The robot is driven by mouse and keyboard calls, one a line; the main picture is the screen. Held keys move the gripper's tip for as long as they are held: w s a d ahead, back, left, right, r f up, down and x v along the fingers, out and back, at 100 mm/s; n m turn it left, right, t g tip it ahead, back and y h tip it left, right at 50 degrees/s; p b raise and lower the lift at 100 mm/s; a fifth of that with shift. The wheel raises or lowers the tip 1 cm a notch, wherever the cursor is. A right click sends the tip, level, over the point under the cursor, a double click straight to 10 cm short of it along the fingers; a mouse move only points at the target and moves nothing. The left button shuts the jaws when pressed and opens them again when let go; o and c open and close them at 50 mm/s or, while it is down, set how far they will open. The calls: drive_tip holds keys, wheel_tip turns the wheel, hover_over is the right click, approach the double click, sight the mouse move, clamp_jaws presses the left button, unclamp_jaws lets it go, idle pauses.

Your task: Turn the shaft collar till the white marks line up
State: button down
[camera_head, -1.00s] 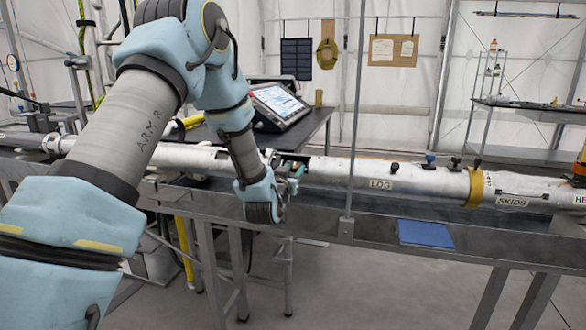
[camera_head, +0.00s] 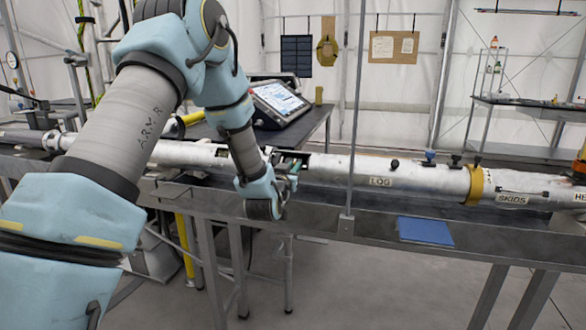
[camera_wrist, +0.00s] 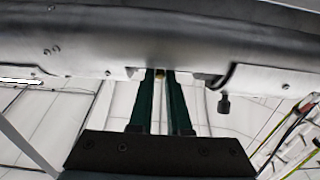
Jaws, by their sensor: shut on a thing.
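A long silvery tube (camera_head: 335,172) lies along the bench, with a dark opening near my gripper (camera_head: 290,168). My gripper is at the near side of this opening. In the wrist view its two green fingers (camera_wrist: 160,88) reach up to a notched lower edge of the metal surface (camera_wrist: 150,40).
The metal bench (camera_head: 345,215) runs under the tube, with a thin upright post (camera_head: 352,120) just right of my gripper. A blue pad (camera_head: 425,231) lies on the bench. A tilted screen (camera_head: 280,100) stands behind. Small dark knobs (camera_head: 455,160) stick up from the tube.

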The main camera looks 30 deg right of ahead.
drive_tip(key=r+g+y+p, duration=0.1)
drive_tip(key=p, duration=0.1)
drive_tip(key=r+g+y+p, duration=0.1)
drive_tip(key=p, duration=0.1)
drive_tip(key=w+d+g+y+p, duration=0.1)
drive_tip(key=p, duration=0.1)
drive_tip(key=shift+r+g+p, duration=0.3)
drive_tip(key=shift+r+p, duration=0.05)
drive_tip(key=shift+r, duration=0.05)
drive_tip(key=shift+w+d+g+y+p, duration=0.2)
drive_tip(key=shift+g+y+p, duration=0.15)
drive_tip(key=shift+p, duration=0.2)
drive_tip(key=c, duration=0.9)
unclamp_jaws()
drive_tip(key=shift+o, duration=0.2)
drive_tip(key=b+v, duration=0.3)
drive_tip(key=v, duration=0.7)
drive_tip(key=shift+s+a+r, duration=0.15)
drive_tip(key=shift+s+r, duration=0.05)
drive_tip(key=shift+r, duration=0.1)
